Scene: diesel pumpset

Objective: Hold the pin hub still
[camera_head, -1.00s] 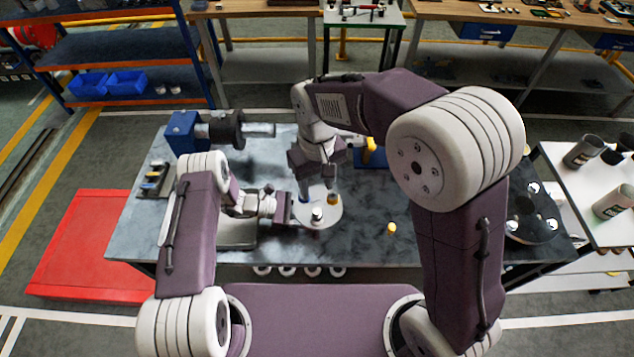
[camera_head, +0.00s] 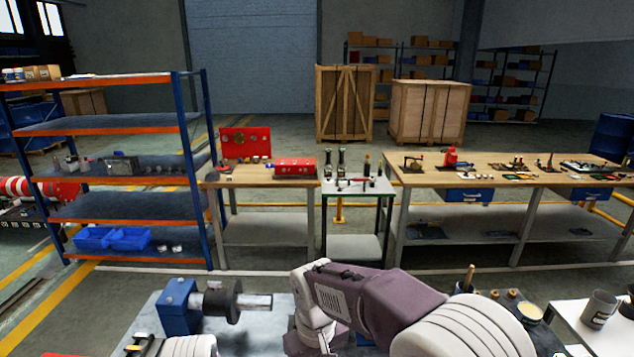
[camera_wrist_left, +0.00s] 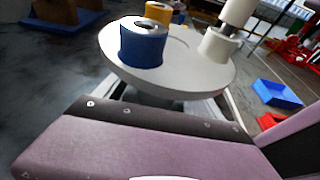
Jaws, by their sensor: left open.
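The pin hub (camera_wrist_left: 195,70) is a round, cream-coloured disc in the left wrist view. It carries a blue sleeve (camera_wrist_left: 142,45), a yellow sleeve (camera_wrist_left: 158,14) behind it, and a pale post (camera_wrist_left: 219,42) at the right. My left gripper (camera_wrist_left: 172,100) is open at the near side of the hub. Its pale fingers reach forward to either side under the disc rim. The disc hides the fingertips and most of the part below, so contact cannot be told. The head view now looks too high to show the hub or either gripper.
In the head view, a blue vise-like fixture (camera_head: 178,307) stands on the worktable (camera_head: 262,325). A small white table (camera_head: 575,312) with a dark cup (camera_head: 599,308) is at the right. A blue shelf rack (camera_head: 120,200) and wooden benches (camera_head: 520,172) stand behind, across open floor.

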